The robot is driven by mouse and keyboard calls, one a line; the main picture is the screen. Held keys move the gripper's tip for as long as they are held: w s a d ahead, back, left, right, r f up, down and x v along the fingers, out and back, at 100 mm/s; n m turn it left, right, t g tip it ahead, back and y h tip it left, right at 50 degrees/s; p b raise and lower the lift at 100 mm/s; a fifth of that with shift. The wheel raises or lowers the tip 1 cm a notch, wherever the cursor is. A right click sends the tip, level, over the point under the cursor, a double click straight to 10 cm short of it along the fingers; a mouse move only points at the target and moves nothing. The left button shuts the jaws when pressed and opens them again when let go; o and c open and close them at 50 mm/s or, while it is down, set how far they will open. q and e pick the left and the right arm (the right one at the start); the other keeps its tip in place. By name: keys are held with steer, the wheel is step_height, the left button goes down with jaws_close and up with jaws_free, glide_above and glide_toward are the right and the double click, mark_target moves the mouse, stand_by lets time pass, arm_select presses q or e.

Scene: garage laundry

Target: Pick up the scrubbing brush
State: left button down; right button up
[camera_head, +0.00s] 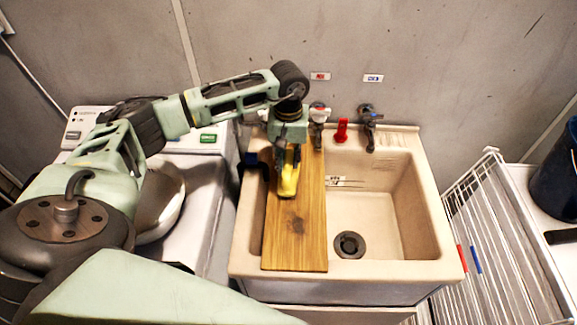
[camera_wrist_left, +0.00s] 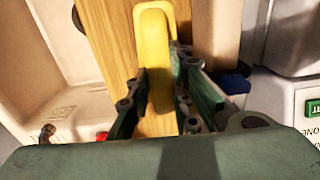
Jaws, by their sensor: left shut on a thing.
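A yellow scrubbing brush (camera_head: 289,181) is at the wooden board (camera_head: 296,235) that lies across the left part of the sink. My left gripper (camera_head: 289,165) reaches down over the board from above and is shut on the brush. In the left wrist view the brush (camera_wrist_left: 155,55) shows as a long yellow body between the two fingers of the gripper (camera_wrist_left: 158,95). I cannot tell whether the brush still touches the board. Its underside is hidden. My right gripper is not in view.
The sink basin (camera_head: 404,215) is open right of the board. Taps (camera_head: 369,125) and a red object (camera_head: 341,130) stand at its back edge. A white machine (camera_head: 205,195) is at the left. A white wire rack (camera_head: 500,235) and dark bucket (camera_head: 556,175) are at the right.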

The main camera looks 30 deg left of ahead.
arm_select(q)
steer(key=shift+w+r+b, duration=0.1)
steer(key=shift+r+b, duration=0.35)
steer(key=shift+r, duration=0.15)
step_height(320, 180, up, 2)
steer(key=shift+r+b, duration=0.25)
steer(key=shift+b, duration=0.6)
steer(key=d+r+b, duration=0.4)
steer(key=d+r, duration=0.3)
steer(key=d, duration=0.4)
steer(key=shift+w+d+r, duration=0.15)
steer(key=shift+d, duration=0.2)
steer(key=c, duration=2.3)
jaws_free()
jaws_close()
